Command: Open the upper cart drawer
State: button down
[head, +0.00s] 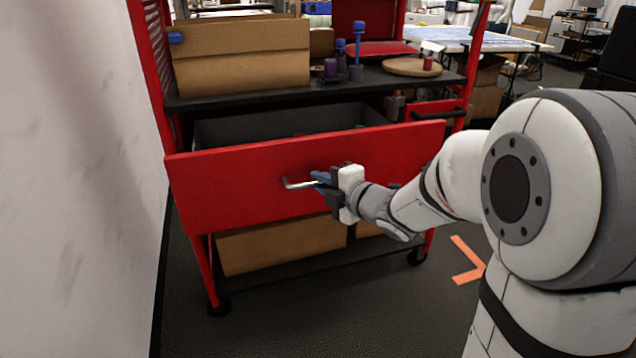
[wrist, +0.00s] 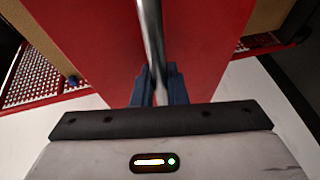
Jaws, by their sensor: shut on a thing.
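The red cart drawer (head: 235,195) is pulled out, and its dark open inside (head: 250,128) shows behind the front panel. A silver bar handle (head: 297,184) sits on the drawer front. My gripper (head: 318,180) is shut on the right part of this handle, with its blue fingers around the bar. In the wrist view the handle (wrist: 151,30) runs down between the two fingers (wrist: 152,85), with the red drawer front (wrist: 90,35) behind it. A few things inside the drawer are mostly hidden by the front panel.
The cart's dark top shelf (head: 270,95) carries a cardboard box (head: 240,60), blue-topped tools (head: 358,45) and a round wooden board (head: 410,67). Cardboard boxes (head: 280,243) stand on the lower shelf. A white wall (head: 75,180) is close on the left. The floor in front is clear.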

jog(key=c, duration=1.7)
grip_release()
jog(key=shift+w+d, duration=0.15)
jog(key=shift+d, duration=0.1)
jog(key=shift+c, duration=0.2)
jog(key=shift+o, duration=1.4)
jog(key=shift+a, duration=0.15)
jog(key=p+v, duration=0.2)
jog(key=v, duration=0.6)
